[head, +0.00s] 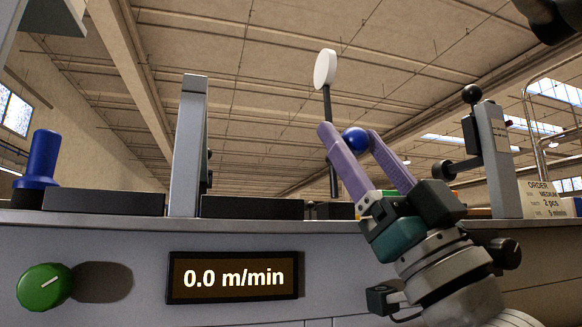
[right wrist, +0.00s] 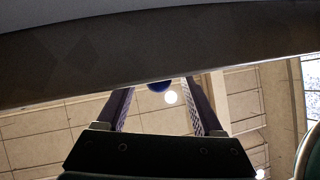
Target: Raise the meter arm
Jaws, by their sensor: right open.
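A black rod (head: 328,104) with a white disc (head: 325,69) at its top stands upright behind the counter edge; it looks like the meter arm. A blue ball (head: 355,140) is beside it, perhaps its knob; the join is hidden. My right gripper (head: 349,133) is open, its two lilac fingers pointing up on either side of the ball. I cannot tell whether they touch it. In the right wrist view the ball (right wrist: 159,86) shows between the fingertips, partly cut off by a dark surface. A display (head: 233,277) reads 0.0 m/min. My left gripper is not in view.
A green knob (head: 44,287) is on the front panel, a blue peg (head: 40,160) at the left. A grey upright (head: 189,145) stands left of the rod. A grey post (head: 495,160) with a black ball-topped lever and an order card (head: 546,200) are close on the right.

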